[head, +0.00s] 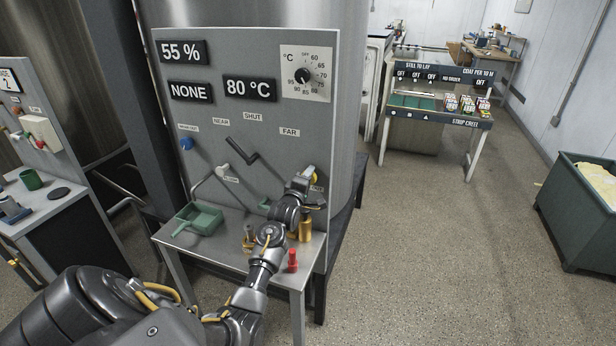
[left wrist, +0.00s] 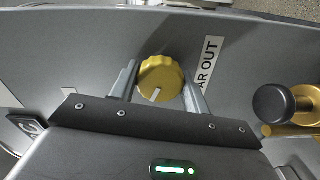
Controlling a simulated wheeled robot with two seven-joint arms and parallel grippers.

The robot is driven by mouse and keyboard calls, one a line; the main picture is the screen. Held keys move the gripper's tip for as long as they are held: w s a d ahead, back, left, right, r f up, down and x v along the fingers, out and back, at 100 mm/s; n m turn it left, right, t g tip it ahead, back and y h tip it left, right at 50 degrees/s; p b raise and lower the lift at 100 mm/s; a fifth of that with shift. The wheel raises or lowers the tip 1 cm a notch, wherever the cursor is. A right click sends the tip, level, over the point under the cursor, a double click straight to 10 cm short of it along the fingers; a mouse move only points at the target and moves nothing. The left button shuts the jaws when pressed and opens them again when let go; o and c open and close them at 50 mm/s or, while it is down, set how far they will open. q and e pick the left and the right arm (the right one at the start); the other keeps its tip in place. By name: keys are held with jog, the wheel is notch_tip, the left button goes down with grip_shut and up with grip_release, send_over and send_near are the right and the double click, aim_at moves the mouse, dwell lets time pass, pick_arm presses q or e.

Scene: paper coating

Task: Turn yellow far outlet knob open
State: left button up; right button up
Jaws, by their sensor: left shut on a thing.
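The yellow far outlet knob (left wrist: 160,78) is on the grey panel, beside a label whose visible part reads "AR OUT" (left wrist: 207,65). A white pointer line shows on its face, toward the lower part of the left wrist view. My left gripper (left wrist: 161,82) has one finger on each side of the knob and is shut on it. In the head view my left gripper (head: 308,178) is at the panel's lower right, and its wrist hides most of the knob. My right gripper is in neither view.
The grey panel (head: 225,110) carries displays, a dial (head: 304,75), a black handle (head: 240,160) and a blue knob (head: 186,143). A brass spout (left wrist: 290,105) juts out right of the knob. On the shelf below are a green scoop (head: 199,218) and a red item (head: 292,260).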

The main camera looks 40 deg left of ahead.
pick_arm(q)
jog(key=n+p, duration=0.1)
jog(key=n, duration=0.3)
jog(key=shift+r+n+p, duration=0.1)
jog(key=shift+n+p, duration=0.3)
jog(key=n+p, duration=0.1)
jog(key=n, duration=0.2)
jog(key=shift+n+p, duration=0.3)
jog(key=n+p, duration=0.2)
jog(key=n, duration=0.3)
jog(key=shift+n+p, duration=0.3)
jog(key=shift+n, duration=0.1)
jog(key=shift+n+p, duration=0.4)
jog(key=shift+n, duration=0.5)
jog(key=shift+f+n, duration=0.2)
jog(key=shift+n, duration=0.1)
jog(key=o, duration=1)
jog(key=shift+r, duration=0.1)
